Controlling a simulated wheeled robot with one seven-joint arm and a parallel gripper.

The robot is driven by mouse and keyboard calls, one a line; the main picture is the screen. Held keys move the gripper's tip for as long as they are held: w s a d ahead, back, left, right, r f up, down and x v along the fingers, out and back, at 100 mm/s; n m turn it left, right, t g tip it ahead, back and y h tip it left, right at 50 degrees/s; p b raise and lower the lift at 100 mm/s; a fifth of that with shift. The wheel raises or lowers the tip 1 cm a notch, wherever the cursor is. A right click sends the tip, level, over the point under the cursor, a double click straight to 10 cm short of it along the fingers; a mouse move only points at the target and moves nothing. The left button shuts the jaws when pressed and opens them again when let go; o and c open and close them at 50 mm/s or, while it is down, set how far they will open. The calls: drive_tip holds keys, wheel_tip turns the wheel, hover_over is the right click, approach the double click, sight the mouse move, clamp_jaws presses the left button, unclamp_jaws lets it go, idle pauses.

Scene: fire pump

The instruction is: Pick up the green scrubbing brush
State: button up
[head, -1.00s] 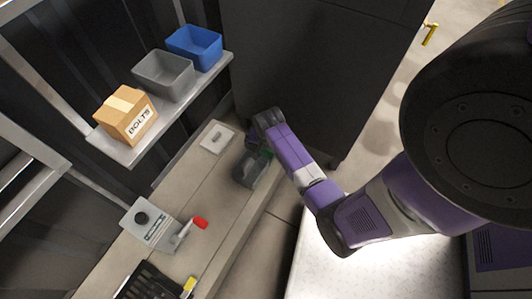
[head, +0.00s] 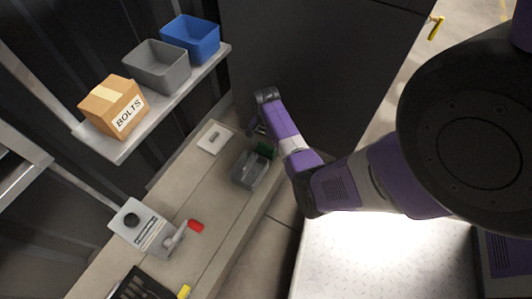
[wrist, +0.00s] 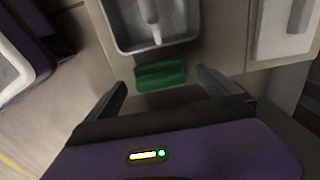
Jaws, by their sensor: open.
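The green scrubbing brush (wrist: 161,76) lies on the bench top, between and just beyond the spread fingertips of my gripper (wrist: 162,80) in the wrist view. My gripper is open and empty. In the head view a small part of the green brush (head: 265,150) shows beside the grey bin, and my gripper (head: 254,128) is at its upper left, partly hidden by my arm. I cannot tell the exact height of the fingers above the bench.
A grey bin (head: 240,181) with something in it stands right beside the brush. A white plate with a switch (head: 213,138) lies nearby on the bench (head: 200,190). A device with a red-handled lever (head: 143,229) stands farther along. A shelf (head: 122,153) holds a bolts box and two bins.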

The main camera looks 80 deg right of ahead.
sight(266, 145)
wheel_tip(266, 145, down, 2)
drive_tip(key=shift+f+b, duration=0.15)
drive_tip(key=shift+b, duration=0.3)
drive_tip(key=shift+c, duration=0.2)
drive_tip(key=c, duration=1.4)
wheel_tip(266, 145, up, 20)
drive_tip(key=p, duration=1)
